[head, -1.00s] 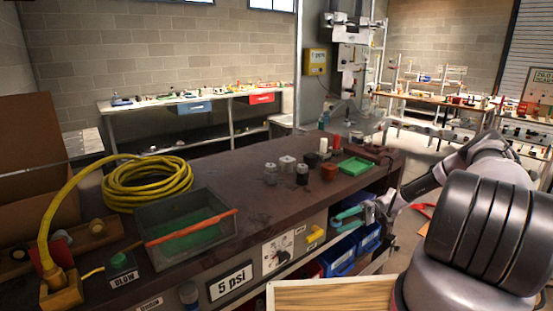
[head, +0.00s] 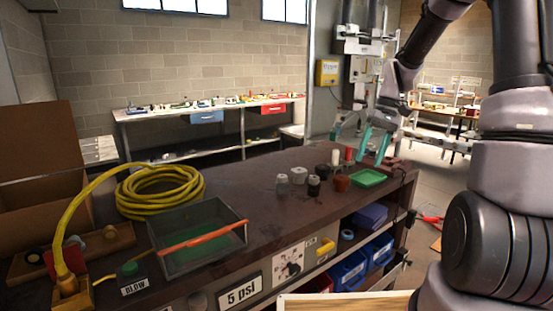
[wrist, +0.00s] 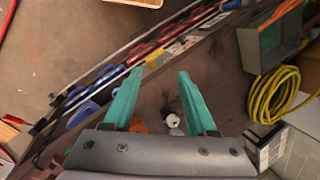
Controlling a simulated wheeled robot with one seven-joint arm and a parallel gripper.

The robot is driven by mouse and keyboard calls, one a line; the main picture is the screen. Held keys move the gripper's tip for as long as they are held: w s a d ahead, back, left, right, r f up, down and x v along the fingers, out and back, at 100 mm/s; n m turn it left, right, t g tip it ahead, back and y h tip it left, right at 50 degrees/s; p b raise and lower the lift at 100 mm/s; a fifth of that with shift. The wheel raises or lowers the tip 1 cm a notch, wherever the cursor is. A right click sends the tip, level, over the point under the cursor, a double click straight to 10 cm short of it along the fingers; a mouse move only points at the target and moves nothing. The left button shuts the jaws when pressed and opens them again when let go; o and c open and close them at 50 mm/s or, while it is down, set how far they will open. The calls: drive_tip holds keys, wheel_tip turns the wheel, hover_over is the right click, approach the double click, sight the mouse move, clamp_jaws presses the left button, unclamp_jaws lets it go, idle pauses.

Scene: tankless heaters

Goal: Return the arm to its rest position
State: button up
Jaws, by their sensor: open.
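My arm rises at the right of the head view and bends over toward the workbench (head: 240,195).
A grey bin (head: 197,248), a coiled yellow hose (head: 160,192) and a cardboard box (head: 38,170) occupy the left. Blue bins (head: 348,271) sit on the shelf below. Floor is open at right.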

drive_tip(key=s+a+r+m+t+h, duration=0.1)
drive_tip(key=s+r+m+t, duration=0.3)
drive_tip(key=s+r+t, duration=0.5)
drive_tip(key=s+r, duration=0.8)
drive_tip(key=s, duration=0.2)
drive_tip(key=shift+a+r+m, duration=0.2)
drive_tip(key=shift+a+m, duration=0.1)
drive_tip(key=shift+a, duration=0.1)
